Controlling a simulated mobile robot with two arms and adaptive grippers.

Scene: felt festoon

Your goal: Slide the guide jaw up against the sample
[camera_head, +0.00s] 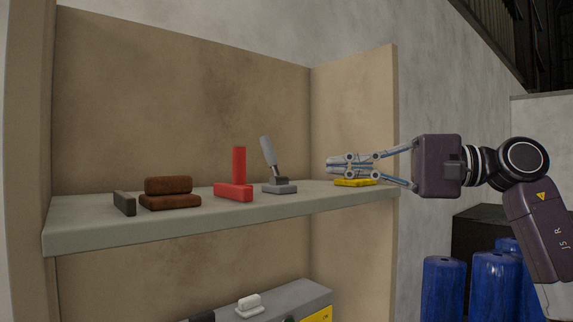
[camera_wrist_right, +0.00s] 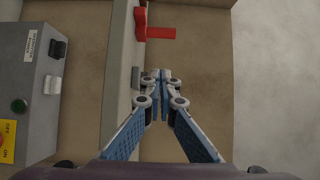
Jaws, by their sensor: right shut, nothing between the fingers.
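The red piece, which looks like the guide jaw (camera_head: 234,191), has a flat base and an upright post and stands mid-shelf. It also shows at the top of the right wrist view (camera_wrist_right: 160,33). The brown stacked block, which looks like the sample (camera_head: 169,200), sits to its left with a gap between them. A dark upright plate (camera_head: 124,203) stands at the sample's left. My right gripper (camera_head: 334,167) is shut and empty, above the shelf's right end and well right of the red piece. Its fingertips (camera_wrist_right: 160,78) meet in the wrist view. My left gripper is not in view.
A grey base with a tilted lever (camera_head: 279,187) stands between the red piece and my right gripper. A yellow piece (camera_head: 354,183) lies below the gripper. The shelf (camera_head: 150,231) has back and side walls. A grey control box (camera_head: 290,296) is below; blue drums (camera_head: 494,280) stand right.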

